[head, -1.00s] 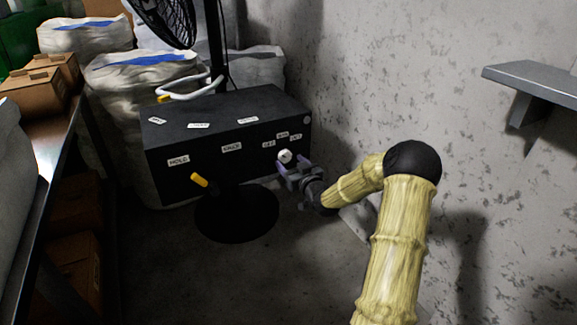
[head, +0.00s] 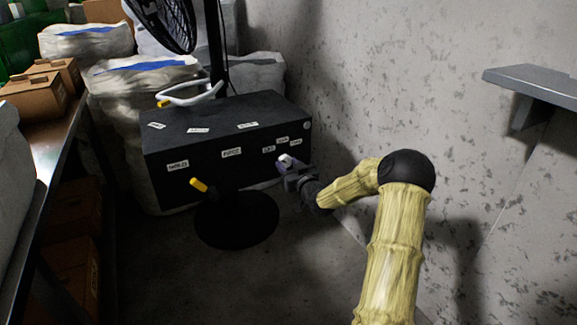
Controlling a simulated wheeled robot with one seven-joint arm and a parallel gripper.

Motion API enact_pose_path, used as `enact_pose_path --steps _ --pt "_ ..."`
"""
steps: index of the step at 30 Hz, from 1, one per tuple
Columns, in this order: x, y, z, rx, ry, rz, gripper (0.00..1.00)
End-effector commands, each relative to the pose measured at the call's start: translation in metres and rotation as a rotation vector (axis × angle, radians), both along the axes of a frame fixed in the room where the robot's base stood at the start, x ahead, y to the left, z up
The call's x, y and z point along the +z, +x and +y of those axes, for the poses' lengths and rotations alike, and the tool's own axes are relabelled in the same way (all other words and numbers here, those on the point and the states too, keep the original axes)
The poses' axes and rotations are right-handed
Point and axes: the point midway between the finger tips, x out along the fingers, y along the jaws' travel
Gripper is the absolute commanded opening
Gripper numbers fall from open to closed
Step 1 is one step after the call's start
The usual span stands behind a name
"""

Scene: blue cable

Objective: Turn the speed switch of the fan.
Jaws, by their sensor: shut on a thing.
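The fan has a black box (head: 205,157) on a stand with a round black base (head: 238,222), and a caged fan head (head: 165,22) at the top left. White labels dot the box's front and top. The white speed switch knob (head: 286,158) sits on the right part of the front face, under small labels. My gripper (head: 285,164) is at the knob, shut on it, coming from the right. The fingers partly hide the knob, and its exact angle is too small to tell. A yellow-tipped lever (head: 199,185) sticks out at the left of the front face.
A white looped handle or cable (head: 190,97) lies on the box's top. Filled sacks (head: 140,85) stand behind and left. A shelf with cardboard boxes (head: 35,95) runs along the left. A grey wall shelf (head: 535,80) juts out at right. The floor in front is clear.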

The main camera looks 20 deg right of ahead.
Motion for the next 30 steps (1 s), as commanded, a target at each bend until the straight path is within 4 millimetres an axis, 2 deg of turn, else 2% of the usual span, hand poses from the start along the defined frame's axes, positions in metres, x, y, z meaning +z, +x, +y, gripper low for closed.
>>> enact_pose_path --steps 8,14,30 --pt "0.002 -0.0001 0.0006 0.002 0.084 0.005 0.18" --pt "0.0038 0.0 0.0008 0.002 0.212 0.011 0.18" --pt "0.003 -0.0003 0.0003 0.0 0.71 0.028 0.18"
